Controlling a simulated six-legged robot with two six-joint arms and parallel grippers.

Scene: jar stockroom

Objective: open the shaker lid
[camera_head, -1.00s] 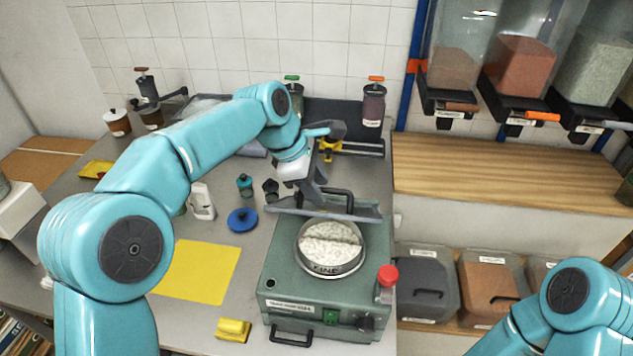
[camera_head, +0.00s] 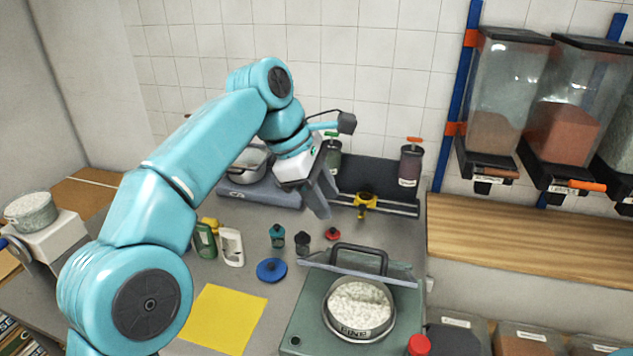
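The shaker (camera_head: 305,318) is a green machine at the bottom centre, partly cut off by the picture's lower edge. A round sieve (camera_head: 343,333) of pale grains sits in its top. Its lid (camera_head: 340,262), a clear panel with a dark handle (camera_head: 362,248), stands raised at the back, behind the sieve, which is uncovered. My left gripper (camera_head: 319,205) points down above the bench, behind and to the left of the lid handle and apart from it. Its fingers overlap from this angle, so their opening cannot be judged. My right gripper is out of view.
Small bottles (camera_head: 277,236), a red-topped item (camera_head: 332,233) and a blue lid (camera_head: 271,270) stand left of the shaker. A yellow mat (camera_head: 224,318) lies farther left. A pot (camera_head: 247,165) and grinders (camera_head: 409,166) stand at the back. Hoppers (camera_head: 497,110) hang at right.

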